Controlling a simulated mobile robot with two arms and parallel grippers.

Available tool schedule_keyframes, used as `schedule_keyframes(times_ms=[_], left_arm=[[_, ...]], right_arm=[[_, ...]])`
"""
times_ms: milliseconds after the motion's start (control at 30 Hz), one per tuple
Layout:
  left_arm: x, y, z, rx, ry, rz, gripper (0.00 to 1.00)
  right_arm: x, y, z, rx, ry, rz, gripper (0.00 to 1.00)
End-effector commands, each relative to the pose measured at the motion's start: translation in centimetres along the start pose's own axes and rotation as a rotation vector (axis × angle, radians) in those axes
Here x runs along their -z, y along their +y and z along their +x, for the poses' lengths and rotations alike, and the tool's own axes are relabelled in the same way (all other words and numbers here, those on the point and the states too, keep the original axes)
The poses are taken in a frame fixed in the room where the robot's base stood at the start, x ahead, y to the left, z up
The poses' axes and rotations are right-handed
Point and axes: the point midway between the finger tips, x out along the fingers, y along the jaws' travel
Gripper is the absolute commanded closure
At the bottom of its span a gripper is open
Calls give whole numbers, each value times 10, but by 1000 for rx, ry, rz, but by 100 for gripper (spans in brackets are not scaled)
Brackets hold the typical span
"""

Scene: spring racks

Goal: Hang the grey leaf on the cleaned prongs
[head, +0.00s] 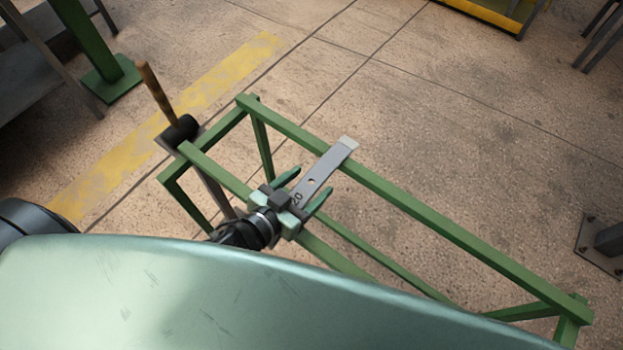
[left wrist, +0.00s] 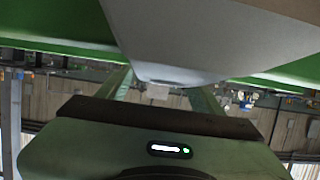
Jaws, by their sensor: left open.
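A flat grey leaf (head: 322,172), with a small hole and the number 20 near its lower end, lies across the two long rails of a green rack. My left gripper (head: 311,182) is open, with one finger on each side of the leaf near its numbered end. I cannot tell whether the fingers touch it. In the left wrist view a broad grey surface (left wrist: 205,35), which looks like the leaf, fills the top middle close to the camera. No prongs can be made out. My right gripper is not in view.
The green rack (head: 430,222) runs from upper left to lower right. A mallet-like tool (head: 182,130) with a wooden handle is at its left end. A green post foot (head: 112,80) stands at upper left.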

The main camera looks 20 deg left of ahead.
Motion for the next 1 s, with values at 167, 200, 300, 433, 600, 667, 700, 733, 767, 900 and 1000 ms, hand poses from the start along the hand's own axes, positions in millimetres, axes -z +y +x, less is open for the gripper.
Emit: schedule_keyframes(times_ms=[167,200,300,433,600,667,700,733,767,900,1000], left_arm=[[0,0,15,0,-1,-2,34],[-1,0,16,0,-1,-2,34],[-2,0,16,0,-2,-2,34],[-2,0,16,0,-2,-2,42],[-1,0,16,0,-2,-2,89],[-1,0,16,0,-2,-1,100],[-2,0,16,0,-2,-1,100],[-2,0,16,0,-2,-1,100],[-2,0,16,0,-2,-1,100],[2,1,16,-2,5,-1,100],[2,0,16,-1,5,-1,100]], right_arm=[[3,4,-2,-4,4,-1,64],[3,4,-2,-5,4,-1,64],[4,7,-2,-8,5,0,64],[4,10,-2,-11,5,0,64],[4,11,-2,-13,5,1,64],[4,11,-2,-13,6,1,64],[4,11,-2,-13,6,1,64],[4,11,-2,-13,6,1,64],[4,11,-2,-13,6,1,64],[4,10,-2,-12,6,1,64],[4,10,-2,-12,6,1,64]])
